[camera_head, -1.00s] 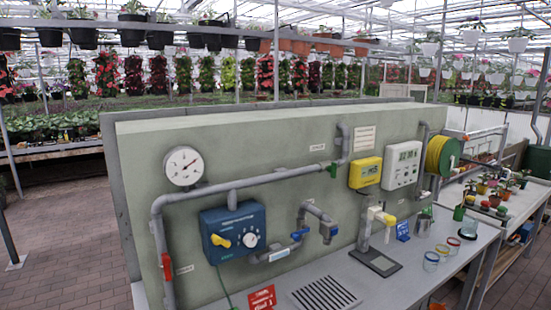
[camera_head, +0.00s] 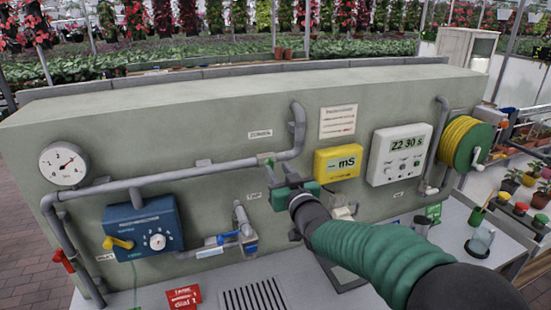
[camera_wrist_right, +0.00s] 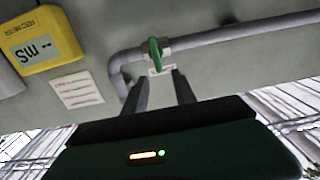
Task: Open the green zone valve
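The green zone valve is a small green lever on the grey pipe, below a "ZONE" label. In the right wrist view the green lever (camera_wrist_right: 155,53) stands beyond my fingertips, roughly in line with the gap between them. In the head view the valve (camera_head: 267,159) shows just left of my right gripper (camera_head: 281,167), partly hidden by it. My right gripper (camera_wrist_right: 159,82) is open and empty; its two dark fingers are apart, and the lever appears clear of them. My left gripper is not in view.
A yellow meter (camera_head: 338,162) and a white timer box (camera_head: 400,155) are on the panel right of the valve. A blue box (camera_head: 143,228) and a round gauge (camera_head: 64,164) are at left. The pipe (camera_head: 299,130) bends up close to the gripper.

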